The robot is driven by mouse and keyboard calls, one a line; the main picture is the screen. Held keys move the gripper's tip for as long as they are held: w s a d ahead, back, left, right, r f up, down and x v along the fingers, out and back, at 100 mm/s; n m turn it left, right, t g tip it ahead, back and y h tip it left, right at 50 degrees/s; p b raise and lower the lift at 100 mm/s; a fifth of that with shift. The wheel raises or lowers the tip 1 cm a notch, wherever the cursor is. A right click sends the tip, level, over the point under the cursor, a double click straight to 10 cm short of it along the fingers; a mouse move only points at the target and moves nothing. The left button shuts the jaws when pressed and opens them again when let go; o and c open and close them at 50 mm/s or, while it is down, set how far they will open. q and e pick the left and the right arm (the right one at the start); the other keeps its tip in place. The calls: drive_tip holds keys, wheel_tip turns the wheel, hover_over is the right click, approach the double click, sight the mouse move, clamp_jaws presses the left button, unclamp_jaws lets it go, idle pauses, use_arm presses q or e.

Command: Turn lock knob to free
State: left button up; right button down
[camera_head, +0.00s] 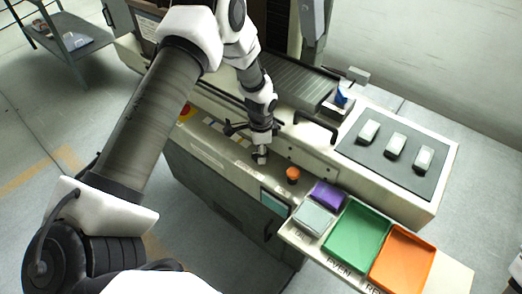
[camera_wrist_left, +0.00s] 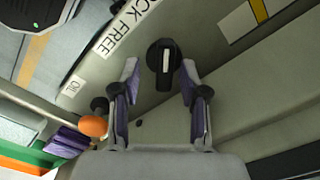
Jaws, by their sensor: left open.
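The lock knob (camera_wrist_left: 163,66) is a black round knob with a raised grip bar and a white pointer line, on the grey machine panel in the left wrist view. The line runs nearly upright in that picture. A white label (camera_wrist_left: 122,27) reading "OCK FREE", cut by the frame edge, lies beside it. My left gripper (camera_wrist_left: 160,72) is open, with one finger on each side of the knob. Gaps show between the fingers and the knob. In the head view my left gripper (camera_head: 260,153) points down at the panel and hides the knob.
An orange button (camera_head: 293,174) stands right of the gripper. Purple (camera_head: 327,194), grey (camera_head: 313,218), green (camera_head: 355,235) and orange (camera_head: 402,262) trays sit at the front right. A dark mat (camera_head: 378,157) holds three small blocks. A black handle (camera_head: 316,125) rises behind the gripper.

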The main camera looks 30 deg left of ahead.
use_arm(q)
drive_tip(key=shift+w+a+f, duration=0.1)
drive_tip(key=shift+a+f, duration=0.05)
drive_tip(key=shift+f, duration=0.05)
drive_tip(key=shift+c, duration=0.6)
drive_tip(key=shift+w+a+f, duration=0.1)
drive_tip(key=shift+a, duration=0.05)
clamp_jaws()
